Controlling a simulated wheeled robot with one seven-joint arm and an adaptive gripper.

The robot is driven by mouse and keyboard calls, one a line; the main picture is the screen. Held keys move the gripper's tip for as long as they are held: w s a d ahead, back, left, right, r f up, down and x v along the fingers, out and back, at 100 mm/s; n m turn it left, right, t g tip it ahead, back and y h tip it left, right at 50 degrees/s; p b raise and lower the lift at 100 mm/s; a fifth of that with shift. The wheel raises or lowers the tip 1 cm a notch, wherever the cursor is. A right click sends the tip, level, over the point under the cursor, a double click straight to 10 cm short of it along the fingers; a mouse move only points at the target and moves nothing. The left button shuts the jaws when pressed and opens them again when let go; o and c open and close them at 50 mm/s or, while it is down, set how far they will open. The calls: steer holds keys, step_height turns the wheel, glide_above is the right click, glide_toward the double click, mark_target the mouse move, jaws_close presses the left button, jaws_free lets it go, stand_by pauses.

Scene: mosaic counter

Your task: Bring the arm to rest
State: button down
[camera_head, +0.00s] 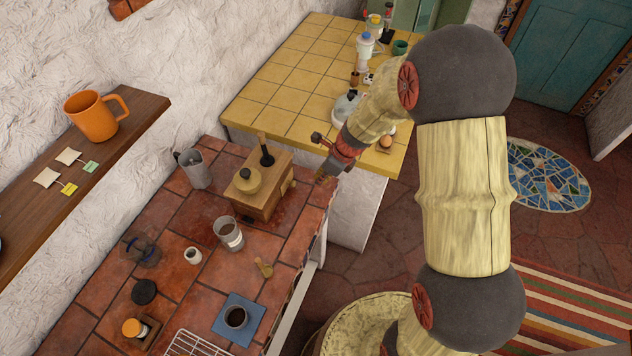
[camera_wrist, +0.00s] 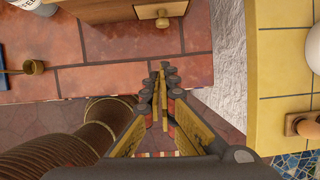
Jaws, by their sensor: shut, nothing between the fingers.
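My arm rises on the right of the head view and bends over toward the counters. My gripper (camera_head: 325,177) is at its end, near the edge of the red-tiled counter (camera_head: 180,228), just right of a wooden box-shaped grinder (camera_head: 262,200). In the wrist view my gripper (camera_wrist: 161,70) shows with its fingers together and nothing between them. The fingers point toward the counter's edge, with the grinder's drawer front (camera_wrist: 160,12) beyond them.
A yellow-tiled counter (camera_head: 290,78) holds bottles and small items. On the red tiles stand a metal pitcher (camera_head: 194,168), a glass (camera_head: 229,234), a cup on a blue mat (camera_head: 218,325) and a wire rack (camera_head: 196,345). A shelf (camera_head: 60,190) holds an orange mug (camera_head: 94,117).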

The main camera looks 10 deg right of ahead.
steer(key=shift+d+r, duration=0.15)
steer(key=shift+r, duration=0.25)
steer(key=s+d+r+n+t+h+b, duration=0.1)
steer(key=s+r+n+b, duration=0.6)
steer(key=s+n, duration=0.5)
steer(key=s+d+r+n+t+h+b, duration=0.2)
steer(key=s+r+n+b, duration=0.4)
steer(key=s+n, duration=0.7)
step_height(320, 180, up, 3)
steer(key=shift+s+d+f+n+b, duration=0.1)
steer(key=shift+s+d+n+b, duration=0.1)
steer(key=shift+s+n+b, duration=0.15)
